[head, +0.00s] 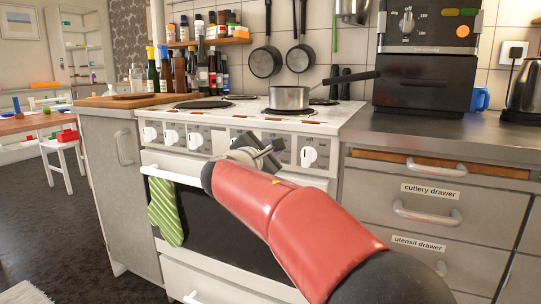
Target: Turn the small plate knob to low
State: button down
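A row of white knobs runs along the front panel of the white cooker (325,118). Three knobs sit at the left: the first knob (150,134), the second knob (171,137) and the third knob (195,141). Another knob (309,157) sits at the right end. The labels are too small to read, so I cannot tell which is the small plate knob. My gripper (272,149) is in front of the panel's middle right and hides part of it. I cannot tell whether it touches a knob or how far its fingers are apart.
A saucepan (289,98) stands on the hob, its handle reaching right. The cutlery drawer (430,193) and utensil drawer (425,243) are to the right. Open floor (50,232) lies left.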

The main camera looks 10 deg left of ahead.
jog(key=shift+a+f, duration=0.2)
jog(key=shift+f, duration=0.2)
jog(key=c, duration=1.5)
grip_release()
jog(key=shift+w+a+f, duration=0.1)
jog(key=shift+o, duration=1)
jog(key=shift+r, duration=0.2)
jog(key=v, duration=0.7)
jog(key=shift+s, duration=0.35)
jog(key=shift+r, duration=0.1)
